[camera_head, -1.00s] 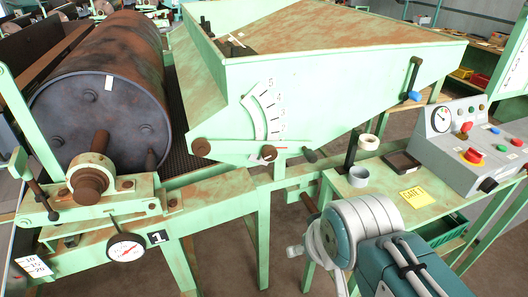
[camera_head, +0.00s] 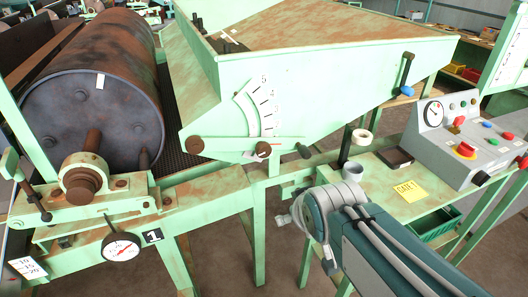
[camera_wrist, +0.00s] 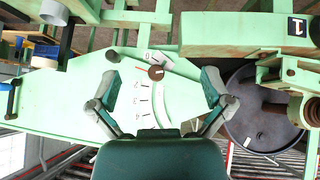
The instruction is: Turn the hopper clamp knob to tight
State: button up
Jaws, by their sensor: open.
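A round brown knob (camera_head: 263,149), which I take for the hopper clamp knob, sits on the pale green side of the hopper (camera_head: 330,95), at the lower end of a numbered curved scale (camera_head: 258,105). It also shows in the wrist view (camera_wrist: 155,72), where the scene is upside down. My gripper (camera_wrist: 160,65) is open, its two fingers spread to either side of the knob in that picture. No contact with the knob shows. In the head view my arm's end is below and right of the knob, and the fingers are hard to make out.
Another brown knob (camera_head: 194,145) is at the hopper's lower left corner, beside the rusty drum (camera_head: 95,100). A blue-tipped crank (camera_head: 406,75) is on the hopper's right. A side table (camera_head: 385,190) with a grey cup (camera_head: 352,170) and control box (camera_head: 455,140) stands right.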

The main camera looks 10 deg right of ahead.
jog(key=w+d+f+n+t, duration=0.2)
jog(key=w+n+t, duration=0.2)
jog(key=w, duration=0.6)
jog(key=n+t+y, duration=0.3)
jog(key=n+t, duration=0.3)
jog(key=n, duration=0.1)
send_near(265, 153)
jog(key=w, duration=0.3)
jog(key=w+a, duration=0.1)
jog(key=w, duration=0.7)
jog(key=shift+a, duration=0.25)
jog(key=c, duration=1.1)
